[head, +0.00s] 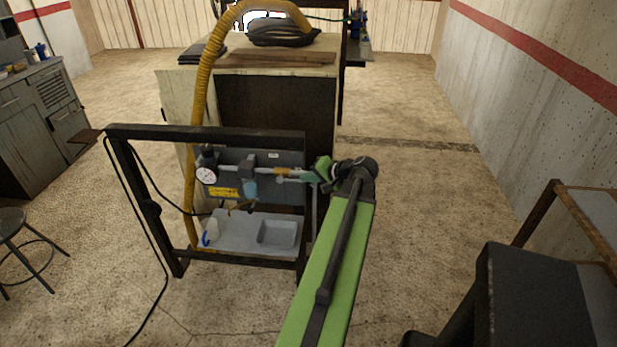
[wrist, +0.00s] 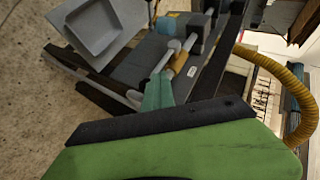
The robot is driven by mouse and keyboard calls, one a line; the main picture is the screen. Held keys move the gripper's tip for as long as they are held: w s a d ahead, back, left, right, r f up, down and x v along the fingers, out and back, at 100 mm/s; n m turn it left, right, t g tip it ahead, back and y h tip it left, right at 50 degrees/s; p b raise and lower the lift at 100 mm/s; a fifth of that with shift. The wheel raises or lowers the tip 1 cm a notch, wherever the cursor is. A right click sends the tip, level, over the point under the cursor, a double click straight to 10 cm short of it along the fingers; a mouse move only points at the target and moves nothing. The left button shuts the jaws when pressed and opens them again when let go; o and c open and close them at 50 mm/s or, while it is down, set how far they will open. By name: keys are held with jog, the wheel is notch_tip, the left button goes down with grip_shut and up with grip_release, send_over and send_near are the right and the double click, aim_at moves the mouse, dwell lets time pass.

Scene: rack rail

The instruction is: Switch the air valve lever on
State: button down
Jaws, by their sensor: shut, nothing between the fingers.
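The air line is a silver pipe (head: 228,168) on a grey panel (head: 290,158), with a round white gauge (head: 206,175) at its left end and a blue bowl (head: 250,189) below it. In the wrist view, a yellow-orange piece (wrist: 181,61), which may be the valve lever, lies along the pipe (wrist: 163,62). My gripper (head: 281,179) is at the right part of the panel, its teal fingers shut and empty. In the wrist view the fingertips (wrist: 158,76) are close to the pipe's near end; I cannot tell whether they touch it. The lever's position is unclear.
A dark frame (head: 205,133) surrounds the panel. A grey tray (head: 277,233) sits low inside it. A yellow hose (head: 203,95) runs up behind. A stool (head: 22,225) stands left and a dark box (head: 530,290) right.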

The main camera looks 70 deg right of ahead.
jog(key=shift+w+a+f, duration=0.1)
jog(key=shift+a+f, duration=0.15)
jog(key=shift+f, duration=0.1)
dwell(0.3)
jog(key=r+p+v, duration=0.1)
jog(key=p+v, duration=0.6)
jog(key=v, duration=0.5)
jog(key=shift+d+r+p, duration=0.25)
jog(key=shift+r+p, duration=0.1)
jog(key=shift+w, duration=0.15)
